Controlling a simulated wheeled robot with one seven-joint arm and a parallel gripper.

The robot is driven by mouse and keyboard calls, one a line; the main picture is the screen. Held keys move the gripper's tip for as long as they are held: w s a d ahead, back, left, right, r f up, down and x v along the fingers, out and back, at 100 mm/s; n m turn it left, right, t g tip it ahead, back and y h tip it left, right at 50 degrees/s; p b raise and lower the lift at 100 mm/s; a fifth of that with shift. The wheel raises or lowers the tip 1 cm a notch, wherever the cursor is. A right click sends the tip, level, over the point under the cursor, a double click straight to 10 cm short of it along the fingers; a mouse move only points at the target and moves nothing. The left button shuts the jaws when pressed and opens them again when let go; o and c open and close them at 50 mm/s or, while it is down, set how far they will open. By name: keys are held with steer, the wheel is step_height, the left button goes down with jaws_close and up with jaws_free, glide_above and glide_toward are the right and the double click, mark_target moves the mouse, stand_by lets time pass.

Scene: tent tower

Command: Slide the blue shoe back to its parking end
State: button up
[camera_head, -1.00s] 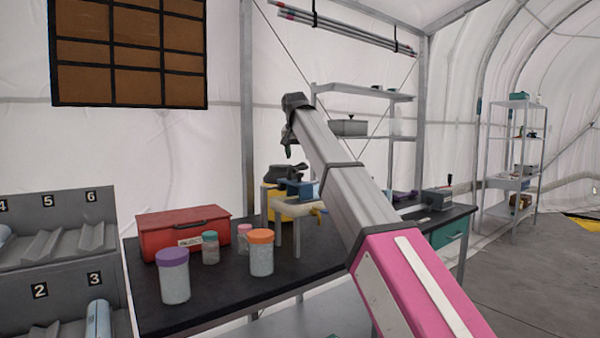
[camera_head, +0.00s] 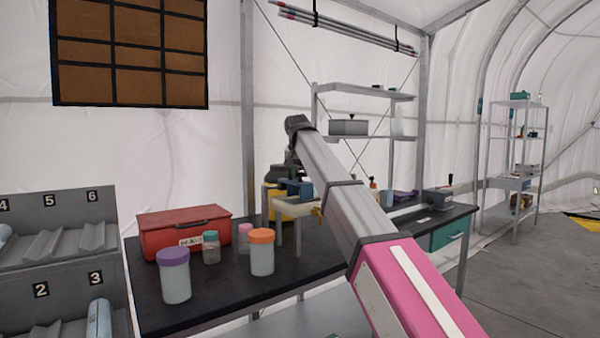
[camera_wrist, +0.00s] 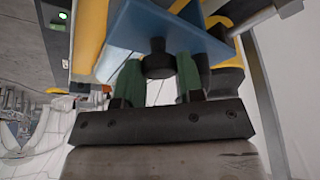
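The blue shoe (camera_head: 296,188) is a blue block on a pale rail (camera_head: 306,210), which stands on legs at the back of the black bench. In the wrist view the shoe (camera_wrist: 160,30) is a blue plate with a black knob (camera_wrist: 158,58) standing out from it. My gripper (camera_wrist: 160,75) has its two green fingers apart, one on each side of the knob. I cannot tell whether they press on it. In the head view my gripper (camera_head: 290,172) is down near the shoe, and its fingers are hard to make out.
A yellow container (camera_head: 270,200) stands close behind the rail. A red box (camera_head: 183,231) and several lidded jars, such as the orange-lidded jar (camera_head: 261,252), stand left on the bench (camera_head: 225,290). A grey device (camera_head: 438,198) sits at the right end.

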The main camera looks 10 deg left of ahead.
jaws_close()
steer(key=w+d, duration=2.1)
steer(key=w, duration=0.4)
steer(key=shift+w+d, duration=0.2)
steer(key=shift+d, duration=0.1)
steer(key=shift+r, duration=0.1)
steer(key=o, duration=0.9)
jaws_free()
steer(key=shift+w+d, duration=0.1)
steer(key=shift+d, duration=0.05)
steer(key=shift+c, duration=0.2)
steer(key=v, duration=1)
steer(key=shift+r, duration=0.35)
